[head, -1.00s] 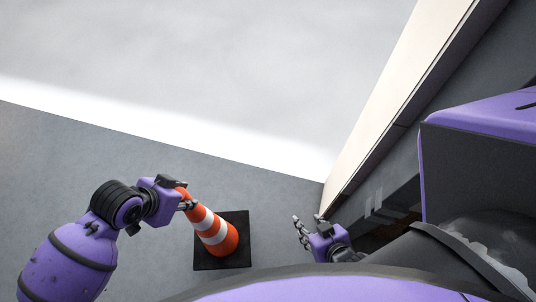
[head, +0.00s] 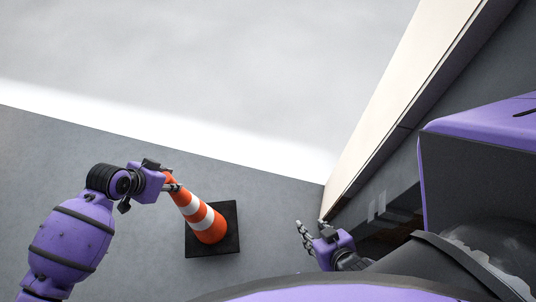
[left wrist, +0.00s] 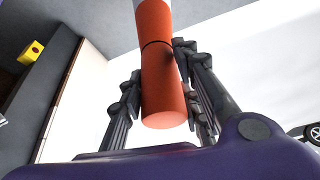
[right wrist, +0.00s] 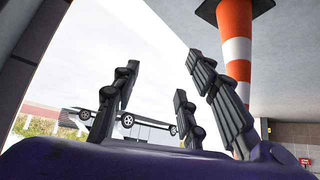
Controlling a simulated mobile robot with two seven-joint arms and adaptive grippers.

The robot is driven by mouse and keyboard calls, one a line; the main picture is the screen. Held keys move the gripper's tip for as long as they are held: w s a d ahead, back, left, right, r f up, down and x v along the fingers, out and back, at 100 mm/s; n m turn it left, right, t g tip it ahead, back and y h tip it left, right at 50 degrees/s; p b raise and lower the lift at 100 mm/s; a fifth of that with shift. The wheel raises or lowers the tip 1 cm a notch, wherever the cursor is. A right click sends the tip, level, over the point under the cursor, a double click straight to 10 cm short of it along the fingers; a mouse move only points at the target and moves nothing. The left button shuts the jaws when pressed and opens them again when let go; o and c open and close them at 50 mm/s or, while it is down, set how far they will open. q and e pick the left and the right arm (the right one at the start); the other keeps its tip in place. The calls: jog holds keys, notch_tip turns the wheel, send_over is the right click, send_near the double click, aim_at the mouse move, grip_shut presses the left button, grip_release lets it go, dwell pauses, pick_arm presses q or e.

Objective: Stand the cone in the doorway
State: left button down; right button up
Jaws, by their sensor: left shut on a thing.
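The cone (head: 202,220) is orange with white bands and a square black base (head: 228,243). In the head view it is left of centre over the grey floor. My left gripper (head: 174,187) is shut on the cone's top; the left wrist view shows its fingers on both sides of the orange tip (left wrist: 163,95). I cannot tell whether the base touches the floor. My right gripper (head: 305,237) is open and empty, right of the cone and apart from it. The cone also shows upper right in the right wrist view (right wrist: 236,52). The doorway (head: 200,118) opens onto bright ground.
A pale door-side wall (head: 392,95) with a dark edge stands right of the opening. Grey floor (head: 60,150) is clear left of and beyond the cone. A parked vehicle (right wrist: 130,122) shows outside in the right wrist view. A yellow box (left wrist: 32,52) is on a wall.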

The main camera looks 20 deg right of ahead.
pick_arm(q)
jog(key=shift+w+f, duration=0.95)
jog(key=shift+w, duration=0.15)
jog(key=shift+w+a+f+b, duration=0.15)
jog(key=shift+f+b, duration=0.2)
jog(key=shift+f, duration=1.2)
pick_arm(e)
jog(key=shift+w+a+f, duration=0.1)
jog(key=shift+w+f, duration=0.05)
jog(key=shift+w, duration=0.2)
pick_arm(q)
jog(key=shift+f, duration=0.15)
jog(key=c, duration=1.5)
grip_release()
jog(key=shift+f, duration=0.1)
jog(key=shift+o, duration=1.1)
jog(key=shift+s, duration=0.2)
pick_arm(e)
jog(key=shift+s+d, duration=0.15)
jog(key=shift+d, duration=0.05)
